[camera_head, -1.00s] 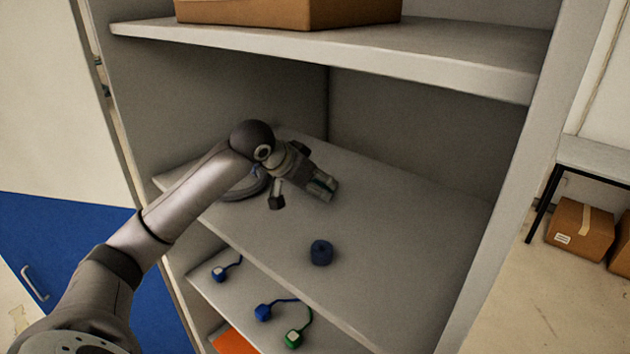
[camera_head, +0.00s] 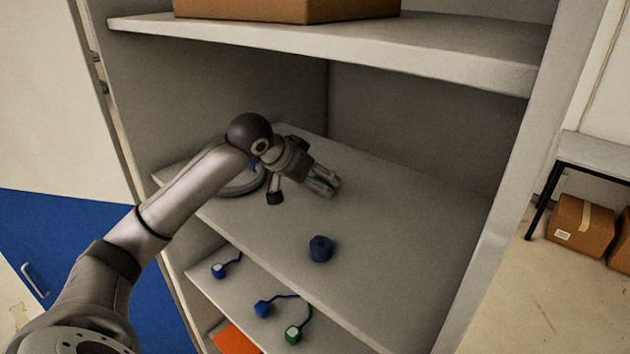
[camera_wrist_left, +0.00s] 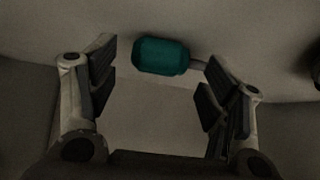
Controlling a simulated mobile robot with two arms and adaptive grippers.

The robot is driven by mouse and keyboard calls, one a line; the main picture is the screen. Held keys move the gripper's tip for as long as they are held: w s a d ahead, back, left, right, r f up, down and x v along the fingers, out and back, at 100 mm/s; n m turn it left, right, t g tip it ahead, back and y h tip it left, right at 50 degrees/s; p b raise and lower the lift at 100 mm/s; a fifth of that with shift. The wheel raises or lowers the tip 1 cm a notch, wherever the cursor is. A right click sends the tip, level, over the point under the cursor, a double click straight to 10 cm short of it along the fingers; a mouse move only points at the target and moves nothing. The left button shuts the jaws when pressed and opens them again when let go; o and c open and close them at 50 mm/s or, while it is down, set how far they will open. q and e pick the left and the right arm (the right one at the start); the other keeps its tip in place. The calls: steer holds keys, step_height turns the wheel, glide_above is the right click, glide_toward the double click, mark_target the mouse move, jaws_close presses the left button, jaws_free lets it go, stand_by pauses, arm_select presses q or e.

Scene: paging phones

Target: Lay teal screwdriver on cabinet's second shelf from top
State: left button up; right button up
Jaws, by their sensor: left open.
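The teal screwdriver (camera_wrist_left: 160,57) shows in the left wrist view. Its handle is between and just beyond my open fingertips, and its thin shaft runs right, behind the right finger. It appears to lie on the pale shelf surface. My right gripper is out of view.
A dark blue roll (camera_head: 320,248) sits near the shelf's front. A round grey object (camera_head: 243,186) lies partly behind my arm. The upper shelf (camera_head: 440,50) bears a cardboard box (camera_head: 290,10). The lower shelf (camera_head: 240,290) holds blue and green corded items. The shelf's right part is clear.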

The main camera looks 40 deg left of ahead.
arm_select(q)
steer(key=b+v, duration=0.3)
steer(key=v, duration=0.8)
steer(key=shift+s+b, duration=0.2)
steer(key=shift+b, duration=0.2)
steer(key=shift+r, duration=0.1)
